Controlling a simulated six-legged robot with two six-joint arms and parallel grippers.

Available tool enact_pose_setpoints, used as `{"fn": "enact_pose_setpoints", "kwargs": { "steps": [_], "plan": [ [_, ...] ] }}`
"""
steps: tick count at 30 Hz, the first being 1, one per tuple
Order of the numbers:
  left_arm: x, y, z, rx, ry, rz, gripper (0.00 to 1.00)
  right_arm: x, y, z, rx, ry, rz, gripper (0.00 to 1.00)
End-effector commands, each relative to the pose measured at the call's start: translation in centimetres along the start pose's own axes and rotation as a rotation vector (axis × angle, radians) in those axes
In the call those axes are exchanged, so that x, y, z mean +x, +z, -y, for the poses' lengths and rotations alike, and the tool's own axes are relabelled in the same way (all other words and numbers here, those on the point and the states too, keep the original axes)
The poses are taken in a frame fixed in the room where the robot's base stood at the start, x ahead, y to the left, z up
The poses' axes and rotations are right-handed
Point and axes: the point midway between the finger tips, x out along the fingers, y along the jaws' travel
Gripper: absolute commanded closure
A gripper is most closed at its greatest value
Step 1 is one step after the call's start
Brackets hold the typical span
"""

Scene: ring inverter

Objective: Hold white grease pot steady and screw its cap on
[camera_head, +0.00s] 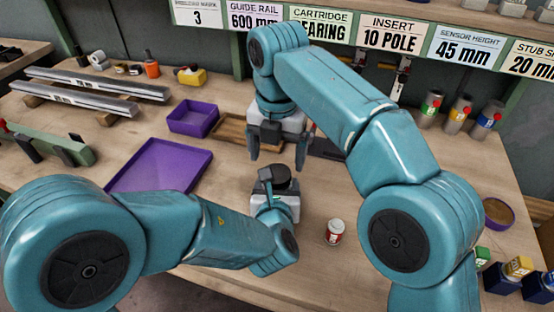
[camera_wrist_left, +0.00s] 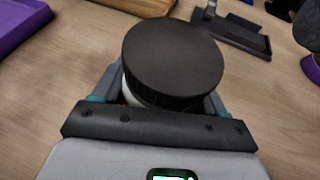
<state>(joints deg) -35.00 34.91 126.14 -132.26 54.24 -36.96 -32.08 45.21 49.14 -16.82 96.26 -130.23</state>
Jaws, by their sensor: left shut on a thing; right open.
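The white grease pot (camera_wrist_left: 127,92) is between the fingers of my left gripper (camera_head: 279,181), mostly hidden under its wide black cap (camera_head: 281,175). In the left wrist view the cap (camera_wrist_left: 172,60) covers the top of the pot, with only a sliver of white showing at its left side. Whether its thread is engaged cannot be seen. My left gripper (camera_wrist_left: 160,100) is shut on the pot, a finger on each side. My right gripper (camera_head: 278,152) is open and empty, fingers apart, just beyond the cap in the head view.
A purple tray (camera_head: 160,176) and a purple bin (camera_head: 193,118) lie to the left. A wooden tray (camera_head: 229,128) is behind my right gripper. A small red-and-white jar (camera_head: 334,232) stands to the right of the pot. Metal rails (camera_head: 80,98) lie at the far left. Bare wood surrounds the jar.

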Motion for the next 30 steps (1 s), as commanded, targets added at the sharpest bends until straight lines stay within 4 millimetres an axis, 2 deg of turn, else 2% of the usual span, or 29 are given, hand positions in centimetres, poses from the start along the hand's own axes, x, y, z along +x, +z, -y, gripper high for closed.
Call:
{"fn": "enact_pose_setpoints", "kwargs": {
  "steps": [6,7,8,12,13,15,16,30],
  "plan": [
    [0.01,-0.07,-0.02,0.001,0.0,-0.001,1.0,-0.04,-0.01,-0.01,0.0,0.0,0.0,0.14],
    [0.01,-0.07,-0.02,0.001,0.0,-0.001,1.0,-0.04,-0.01,-0.01,0.0,0.0,0.0,0.05],
    [0.01,-0.06,-0.02,0.001,0.0,-0.001,1.0,-0.04,-0.01,-0.01,0.0,0.0,0.0,0.0],
    [0.01,-0.07,-0.01,0.001,0.0,-0.002,1.0,-0.03,-0.01,-0.01,0.0,0.0,0.0,0.0],
    [0.01,-0.07,-0.02,0.001,0.0,-0.002,0.25,-0.03,-0.01,-0.01,0.0,0.0,0.0,0.0],
    [0.01,-0.06,-0.02,0.001,0.0,-0.001,0.02,-0.03,-0.01,-0.01,0.0,0.0,0.0,0.0],
    [0.01,-0.06,-0.01,0.0,0.0,-0.001,0.0,-0.03,-0.01,-0.01,0.0,0.0,0.0,0.0],
    [-0.41,0.38,0.21,0.0,0.001,0.0,0.0,-0.31,-0.17,-0.01,0.0,0.0,0.0,0.0]
  ]
}}
